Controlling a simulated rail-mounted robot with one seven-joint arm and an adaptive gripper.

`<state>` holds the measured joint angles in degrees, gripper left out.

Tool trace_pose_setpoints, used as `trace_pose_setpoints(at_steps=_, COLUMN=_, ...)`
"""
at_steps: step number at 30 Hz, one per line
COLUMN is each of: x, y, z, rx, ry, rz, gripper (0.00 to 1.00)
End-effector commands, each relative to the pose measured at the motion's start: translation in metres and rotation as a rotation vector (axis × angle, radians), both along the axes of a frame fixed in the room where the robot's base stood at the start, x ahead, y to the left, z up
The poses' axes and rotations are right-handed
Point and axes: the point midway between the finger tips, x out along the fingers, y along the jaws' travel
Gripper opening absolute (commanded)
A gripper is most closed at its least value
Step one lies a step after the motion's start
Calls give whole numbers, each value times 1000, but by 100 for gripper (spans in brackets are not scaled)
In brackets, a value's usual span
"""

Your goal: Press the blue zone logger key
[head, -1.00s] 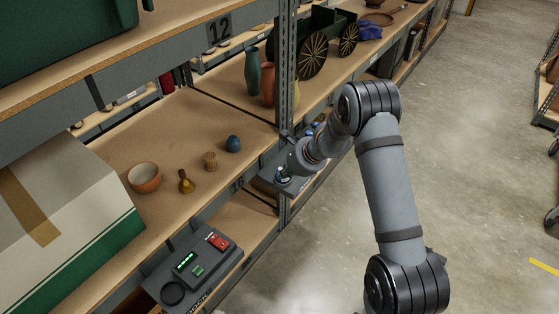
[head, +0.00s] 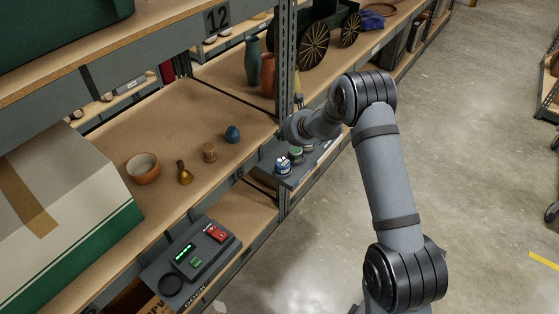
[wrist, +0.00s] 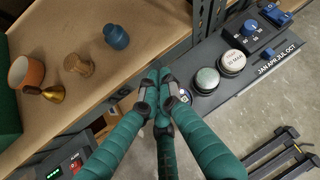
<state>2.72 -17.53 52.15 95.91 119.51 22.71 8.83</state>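The blue key (head: 282,167), with a pale top, sits at the near end of a grey panel (head: 303,170) on the shelf edge. A green key (head: 296,153) is beside it. In the wrist view the blue key (wrist: 184,97) is partly hidden behind a finger of my gripper (wrist: 161,75). The green key (wrist: 206,80) and a white labelled key (wrist: 232,63) show to its right. My gripper's teal fingers are drawn together at the tips, with nothing visible between them. In the head view the wrist is beside the rack upright and the fingers cannot be made out.
A blue knob (wrist: 250,29) and blue slider (wrist: 268,52) are farther along the panel. The rack upright (head: 286,75) stands close to my wrist.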

Motion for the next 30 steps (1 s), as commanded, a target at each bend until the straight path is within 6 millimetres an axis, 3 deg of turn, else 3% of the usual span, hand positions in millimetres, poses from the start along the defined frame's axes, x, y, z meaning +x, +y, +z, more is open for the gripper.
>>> trace_pose_setpoints(at_steps=8, x=0, y=0, z=-27, rx=0, ry=1, rz=0, gripper=0)
trace_pose_setpoints(at_steps=18, x=0, y=0, z=-75, rx=0, ry=-1, rz=1, gripper=0)
trace_pose_setpoints(at_steps=30, x=0, y=0, z=-86, rx=-1, ry=0, rz=1, gripper=0)
